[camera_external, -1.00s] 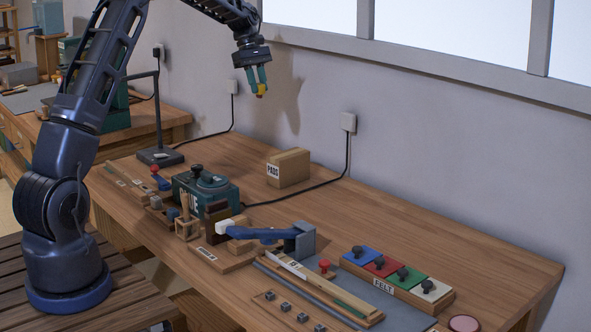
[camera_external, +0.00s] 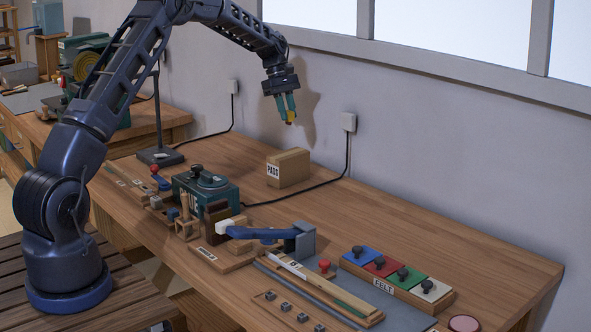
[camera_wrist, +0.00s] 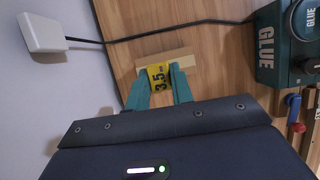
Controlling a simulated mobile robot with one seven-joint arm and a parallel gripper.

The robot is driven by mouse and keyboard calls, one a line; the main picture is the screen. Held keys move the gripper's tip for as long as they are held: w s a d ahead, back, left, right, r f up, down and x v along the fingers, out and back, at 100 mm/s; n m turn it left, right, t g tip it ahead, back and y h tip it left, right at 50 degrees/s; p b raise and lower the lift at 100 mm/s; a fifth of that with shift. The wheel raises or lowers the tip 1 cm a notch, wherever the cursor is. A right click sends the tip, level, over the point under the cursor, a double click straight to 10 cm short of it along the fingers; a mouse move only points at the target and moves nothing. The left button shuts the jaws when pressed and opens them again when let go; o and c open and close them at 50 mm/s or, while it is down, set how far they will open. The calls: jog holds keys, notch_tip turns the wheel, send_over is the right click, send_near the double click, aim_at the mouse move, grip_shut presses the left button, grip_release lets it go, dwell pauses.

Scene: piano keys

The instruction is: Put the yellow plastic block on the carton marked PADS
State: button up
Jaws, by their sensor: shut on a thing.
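My gripper (camera_external: 287,108) is shut on the yellow plastic block (camera_external: 291,122), with its teal fingers pointing down. In the wrist view the block (camera_wrist: 159,77) shows dark "3.5" lettering between the fingertips (camera_wrist: 160,88). The carton marked PADS (camera_external: 290,168) is a tan box on the workbench near the wall. In the external view my gripper and the block are in the air above the carton, clearly apart from it. In the wrist view the carton's tan top (camera_wrist: 182,62) shows just beyond the block, partly hidden by it and the fingers.
A green GLUE machine (camera_external: 220,190) stands left of the carton. A blue-handled lever (camera_external: 262,233) and FELT tray (camera_external: 383,285) lie in front. The bench right of the carton is mostly clear.

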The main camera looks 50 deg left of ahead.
jog(key=shift+f, duration=4.55)
jog(key=shift+f, duration=0.15)
jog(key=o, duration=1)
jog(key=v, duration=1.2)
jog(key=shift+d+r, duration=0.1)
jog(key=shift+r, duration=0.2)
